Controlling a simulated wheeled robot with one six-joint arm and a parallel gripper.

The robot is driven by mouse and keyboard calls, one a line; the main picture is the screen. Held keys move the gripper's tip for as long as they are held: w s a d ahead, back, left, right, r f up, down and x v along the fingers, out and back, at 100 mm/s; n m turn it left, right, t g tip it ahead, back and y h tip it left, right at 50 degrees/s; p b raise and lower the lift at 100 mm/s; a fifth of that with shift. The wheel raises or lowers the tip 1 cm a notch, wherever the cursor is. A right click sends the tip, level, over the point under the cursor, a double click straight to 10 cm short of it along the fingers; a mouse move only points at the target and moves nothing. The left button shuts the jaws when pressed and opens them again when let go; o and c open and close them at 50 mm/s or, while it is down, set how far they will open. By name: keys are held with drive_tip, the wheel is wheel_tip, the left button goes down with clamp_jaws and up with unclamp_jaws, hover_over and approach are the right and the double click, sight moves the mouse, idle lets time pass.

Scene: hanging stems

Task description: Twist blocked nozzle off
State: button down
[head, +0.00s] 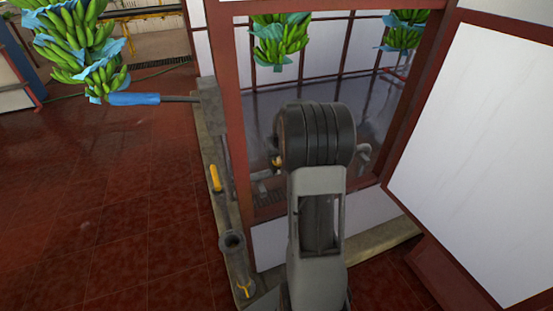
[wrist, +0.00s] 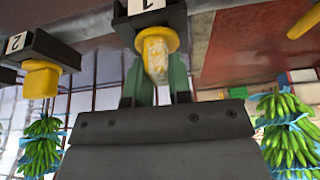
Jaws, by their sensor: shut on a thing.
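In the wrist view, a yellow nozzle (wrist: 155,40) sits on a dark block with a label marked 1. Its near side shows a pale, crusty patch. My gripper (wrist: 156,72) has its green fingers on both sides of this nozzle and is shut on it. The nozzle's upper part still meets the block. A second yellow nozzle (wrist: 41,78), on a block marked 2, is at the left, clear of my fingers. In the head view my own arm hides the gripper and the held nozzle.
Banana bunches hang in the head view at upper left (head: 75,40) and behind the red frame (head: 280,40). A pipe stand with a yellow handle (head: 215,178) is left of my arm. A white panel (head: 480,150) stands at right. Red tiled floor (head: 110,220) is open at left.

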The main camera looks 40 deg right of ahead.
drive_tip(key=shift+b, duration=0.4)
idle(0.9)
drive_tip(key=shift+r, duration=0.2)
idle(0.3)
drive_tip(key=shift+r+p, duration=1.55)
drive_tip(key=shift+r, duration=0.5)
drive_tip(key=shift+r+p, duration=1.75)
drive_tip(key=shift+r, duration=0.8)
drive_tip(key=shift+n, duration=0.3)
